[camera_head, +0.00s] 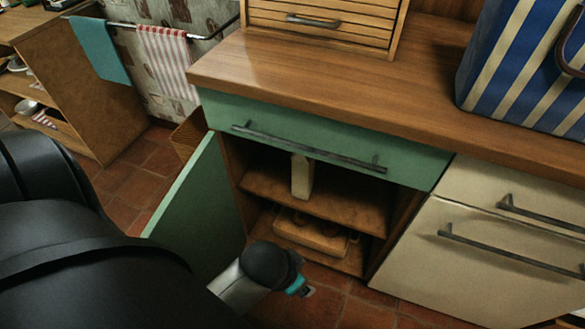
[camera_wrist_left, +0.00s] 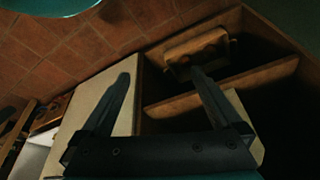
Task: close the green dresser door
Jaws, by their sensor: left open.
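The green dresser door (camera_head: 205,205) stands wide open in the head view, hinged at the left side of the dresser's lower compartment (camera_head: 315,205). Its lower part is hidden behind my left arm. My left gripper (camera_head: 303,287) is low in front of the open compartment, to the right of the door. In the left wrist view its two fingers (camera_wrist_left: 160,75) are spread apart with nothing held between them. The gripper's fingertips are hard to make out in the head view. My right gripper is not in view.
The green drawer (camera_head: 330,145) above the compartment is shut. Cream drawers (camera_head: 480,265) stand to the right. Inside are shelves with a white block (camera_head: 302,177) and a wooden tray (camera_head: 312,235). A striped bag (camera_head: 525,65) stands on the wooden top. Tiled floor (camera_head: 135,180) shows left of the door.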

